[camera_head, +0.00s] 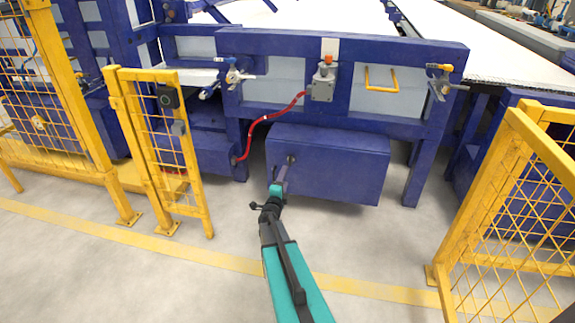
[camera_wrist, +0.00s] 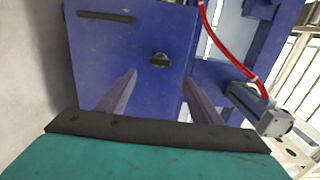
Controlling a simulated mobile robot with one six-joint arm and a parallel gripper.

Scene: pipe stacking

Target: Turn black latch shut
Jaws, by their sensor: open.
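The black latch (camera_wrist: 159,60) is a small dark knob on the face of a blue cabinet (camera_wrist: 90,50). In the wrist view its bar lies roughly crosswise in the picture. It also shows as a small dark spot in the head view (camera_head: 291,159), on the upper left of the cabinet front. My gripper (camera_wrist: 159,76) is open and empty. Its two fingers point at the cabinet, one to each side of the latch's line in the wrist view, and the latch appears ahead of the tips. In the head view my gripper (camera_head: 283,174) is close to the latch; contact cannot be told.
A red hose (camera_head: 268,118) runs down left of the cabinet to the blue frame. A dark slot (camera_wrist: 106,16) marks the cabinet face. Yellow mesh fences stand at left (camera_head: 185,150) and right (camera_head: 500,200). The grey floor before the cabinet is clear.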

